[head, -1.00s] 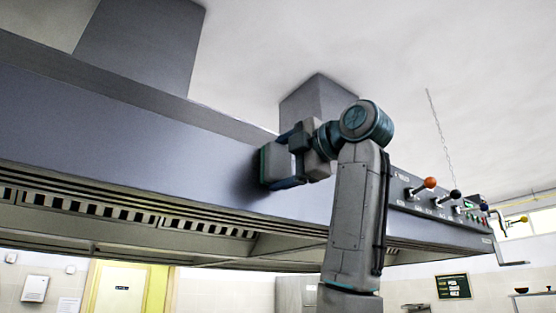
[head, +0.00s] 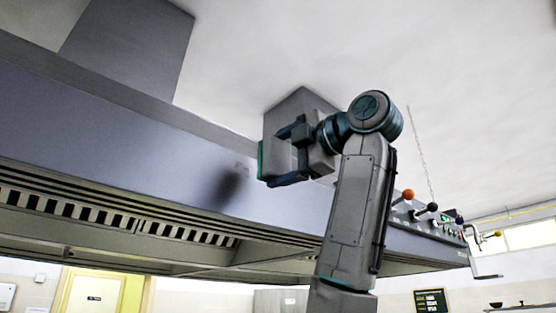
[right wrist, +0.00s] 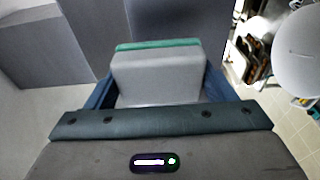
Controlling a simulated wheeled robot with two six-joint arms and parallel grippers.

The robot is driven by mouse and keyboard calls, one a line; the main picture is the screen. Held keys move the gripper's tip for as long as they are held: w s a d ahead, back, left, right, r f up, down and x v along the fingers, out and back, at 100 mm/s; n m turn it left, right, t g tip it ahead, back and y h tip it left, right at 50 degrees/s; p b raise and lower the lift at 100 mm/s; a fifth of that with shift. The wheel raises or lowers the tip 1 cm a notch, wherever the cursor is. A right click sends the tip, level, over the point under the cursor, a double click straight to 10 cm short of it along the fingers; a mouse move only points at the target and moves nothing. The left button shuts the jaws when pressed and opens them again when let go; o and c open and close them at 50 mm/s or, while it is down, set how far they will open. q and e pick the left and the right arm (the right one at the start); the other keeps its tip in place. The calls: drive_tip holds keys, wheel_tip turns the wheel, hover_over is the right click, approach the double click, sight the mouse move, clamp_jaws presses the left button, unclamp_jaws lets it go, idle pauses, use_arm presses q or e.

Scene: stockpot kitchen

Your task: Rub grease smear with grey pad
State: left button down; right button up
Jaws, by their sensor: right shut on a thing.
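My right gripper (head: 273,158) is shut on the grey pad (head: 276,161), a grey block with a green face turned to the left. The pad also shows between the fingers in the right wrist view (right wrist: 157,78). It is held in front of the hood's long grey front panel (head: 110,135) and looks apart from it, with a dark soft patch, likely its shadow, on the panel to its left. A small faint mark (head: 243,168) shows just above that patch; I cannot tell whether it is the grease smear. My left gripper is not in view.
Levers with coloured knobs (head: 432,207) and a crank handle (head: 487,274) stand out at the hood's right end. Slotted vents (head: 85,215) run under the panel. Grey ducts (head: 128,48) rise behind it. The space in front of the panel's left part is clear.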

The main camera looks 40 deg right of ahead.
drive_tip(key=shift+b+v, duration=0.35)
drive_tip(key=shift+v, duration=0.7)
drive_tip(key=shift+s+a, duration=0.1)
drive_tip(key=shift+s, duration=0.5)
drive_tip(key=shift+w, duration=0.3)
drive_tip(key=shift+d+p+x, duration=0.15)
drive_tip(key=shift+p+x, duration=0.15)
drive_tip(key=shift+x, duration=0.75)
drive_tip(key=shift+d+p+x, duration=0.2)
drive_tip(key=shift+p+x, duration=0.15)
drive_tip(key=shift+x, duration=0.7)
drive_tip(key=shift+d+p+x, duration=0.15)
drive_tip(key=shift+p+x, duration=0.15)
drive_tip(key=shift+x, duration=0.8)
drive_tip(key=shift+d+p+x, duration=0.25)
drive_tip(key=shift+p+x, duration=0.1)
drive_tip(key=shift+x, duration=0.75)
drive_tip(key=shift+a, duration=0.2)
